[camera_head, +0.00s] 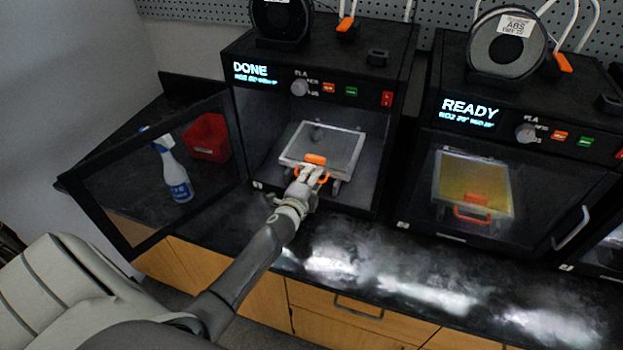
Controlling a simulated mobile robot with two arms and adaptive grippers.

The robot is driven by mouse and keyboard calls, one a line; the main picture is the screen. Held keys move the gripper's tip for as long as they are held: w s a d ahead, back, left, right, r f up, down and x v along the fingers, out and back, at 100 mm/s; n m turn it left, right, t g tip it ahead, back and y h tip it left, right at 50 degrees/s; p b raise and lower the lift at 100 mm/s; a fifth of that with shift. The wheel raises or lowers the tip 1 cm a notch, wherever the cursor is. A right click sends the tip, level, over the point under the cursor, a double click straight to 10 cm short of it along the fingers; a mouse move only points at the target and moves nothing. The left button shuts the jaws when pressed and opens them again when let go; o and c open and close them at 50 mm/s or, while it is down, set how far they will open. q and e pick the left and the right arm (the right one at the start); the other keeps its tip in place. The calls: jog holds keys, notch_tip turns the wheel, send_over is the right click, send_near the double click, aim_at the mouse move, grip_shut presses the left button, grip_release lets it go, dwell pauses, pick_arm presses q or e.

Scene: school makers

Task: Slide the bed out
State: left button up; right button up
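The bed (335,142) is a grey plate with a pale frame inside the left printer (405,110), whose display reads DONE. A small dark lump rests on the plate. The bed's orange handle (315,159) is at its front edge. My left gripper (312,170) reaches in from the front, with its pale fingers at the handle and partly covering it. I cannot tell whether the fingers are closed on the handle. The printer's dark-framed door (100,235) stands swung open to the left. My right gripper is not in view.
A second printer (440,150) marked READY stands to the right, closed, with a yellowish bed inside. A spray bottle (178,180) and red bin (207,138) show through the open door's pane. The dark counter (370,245) before the printers is clear. Wooden drawers (350,320) lie below.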

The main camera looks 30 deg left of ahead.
pick_arm(q)
grip_shut()
jog(key=shift+f, duration=0.15)
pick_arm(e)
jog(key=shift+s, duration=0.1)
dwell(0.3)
